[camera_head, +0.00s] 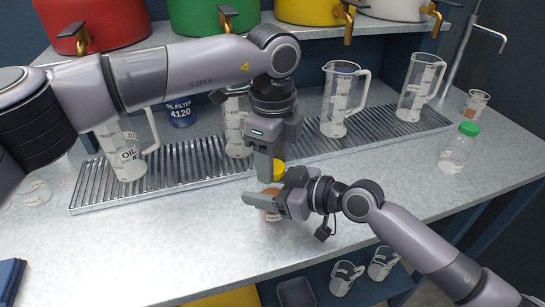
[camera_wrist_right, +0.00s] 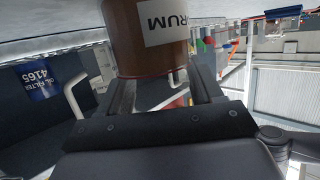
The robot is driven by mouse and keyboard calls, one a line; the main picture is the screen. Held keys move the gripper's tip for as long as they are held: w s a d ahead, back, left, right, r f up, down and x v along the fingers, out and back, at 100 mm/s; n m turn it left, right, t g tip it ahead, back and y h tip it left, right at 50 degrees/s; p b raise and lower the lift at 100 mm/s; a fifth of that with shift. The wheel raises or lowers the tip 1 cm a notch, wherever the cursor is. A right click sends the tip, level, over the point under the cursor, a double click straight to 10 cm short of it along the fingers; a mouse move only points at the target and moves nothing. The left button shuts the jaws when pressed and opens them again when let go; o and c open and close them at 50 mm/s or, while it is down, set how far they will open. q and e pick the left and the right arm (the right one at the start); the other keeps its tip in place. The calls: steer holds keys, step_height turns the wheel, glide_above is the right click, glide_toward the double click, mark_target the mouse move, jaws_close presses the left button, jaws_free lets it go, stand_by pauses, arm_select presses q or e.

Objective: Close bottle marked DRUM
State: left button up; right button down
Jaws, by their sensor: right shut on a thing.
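The brown bottle labelled DRUM (camera_wrist_right: 140,50) is between my right gripper's fingers in the right wrist view, where it appears upside down. In the head view a small part of the bottle (camera_head: 272,213) shows below my right gripper (camera_head: 268,198), which is shut on it just above the bench. My left gripper (camera_head: 265,165) points down just above the right one. A yellow cap (camera_head: 279,171) shows beside and behind its finger. I cannot tell whether the left fingers hold the cap. The bottle's mouth is hidden by the grippers.
A ribbed metal tray (camera_head: 205,160) with clear jugs (camera_head: 343,97) runs behind the grippers. An oil filter can (camera_head: 180,112) stands at the back left. A green-capped bottle (camera_head: 458,148) and a small beaker (camera_head: 475,106) stand at right.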

stand_by(0.5)
arm_select(q)
steer(key=m, duration=0.3)
steer(key=o, duration=1.2)
steer(key=shift+r, duration=0.1)
steer(key=shift+r, duration=2.2)
